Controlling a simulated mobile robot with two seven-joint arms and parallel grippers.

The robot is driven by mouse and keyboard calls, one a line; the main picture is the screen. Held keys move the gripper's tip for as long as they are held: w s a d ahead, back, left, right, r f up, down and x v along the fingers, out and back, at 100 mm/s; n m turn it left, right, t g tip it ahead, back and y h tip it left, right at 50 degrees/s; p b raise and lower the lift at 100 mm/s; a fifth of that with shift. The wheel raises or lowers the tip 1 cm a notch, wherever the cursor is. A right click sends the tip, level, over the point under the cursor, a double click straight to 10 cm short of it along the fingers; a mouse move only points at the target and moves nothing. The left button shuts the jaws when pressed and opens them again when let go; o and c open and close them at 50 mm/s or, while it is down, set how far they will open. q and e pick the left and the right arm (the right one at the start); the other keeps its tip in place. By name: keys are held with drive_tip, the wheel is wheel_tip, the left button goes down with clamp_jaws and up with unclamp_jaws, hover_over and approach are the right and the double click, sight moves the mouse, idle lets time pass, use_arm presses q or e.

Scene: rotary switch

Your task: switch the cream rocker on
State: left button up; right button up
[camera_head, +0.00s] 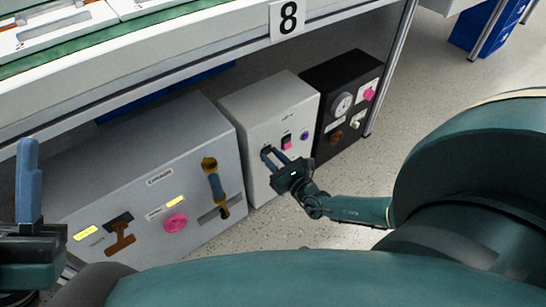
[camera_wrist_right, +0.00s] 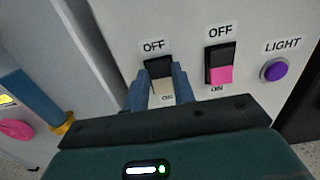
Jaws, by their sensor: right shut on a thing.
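The cream rocker (camera_wrist_right: 163,88) is on the front of the white box (camera_head: 262,102). In the right wrist view its upper part looks black and its lower part cream, with an OFF label above and an ON label at its lower end. My right gripper (camera_head: 269,154) is at the rocker, with one blue finger on each side of it, shut on it. The fingers partly cover its sides, and in the head view they mostly hide it. My left gripper (camera_head: 28,190) is at the left edge of the head view; its opening cannot be made out.
A pink rocker (camera_wrist_right: 219,74) and a purple LIGHT button (camera_wrist_right: 274,69) are right of the cream rocker. A grey box (camera_head: 130,165) with a blue-handled lever (camera_head: 216,188) stands left, a black box (camera_head: 340,80) right. A workbench (camera_head: 190,55) overhangs them. Open floor lies in front.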

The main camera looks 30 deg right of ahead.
drive_tip(key=shift+f+t, duration=0.25)
drive_tip(key=shift+t, duration=0.5)
drive_tip(key=shift+f+t, duration=0.2)
drive_tip(key=shift+t, duration=0.55)
drive_tip(key=o, duration=1)
drive_tip(key=shift+y, duration=0.3)
drive_tip(key=shift+s, duration=0.15)
use_arm(q)
drive_tip(key=shift+w+f+n+t+y, duration=0.15)
drive_tip(key=shift+f+n+t+y, duration=0.2)
drive_tip(key=shift+n+y, duration=0.2)
use_arm(e)
drive_tip(key=v, duration=1.3)
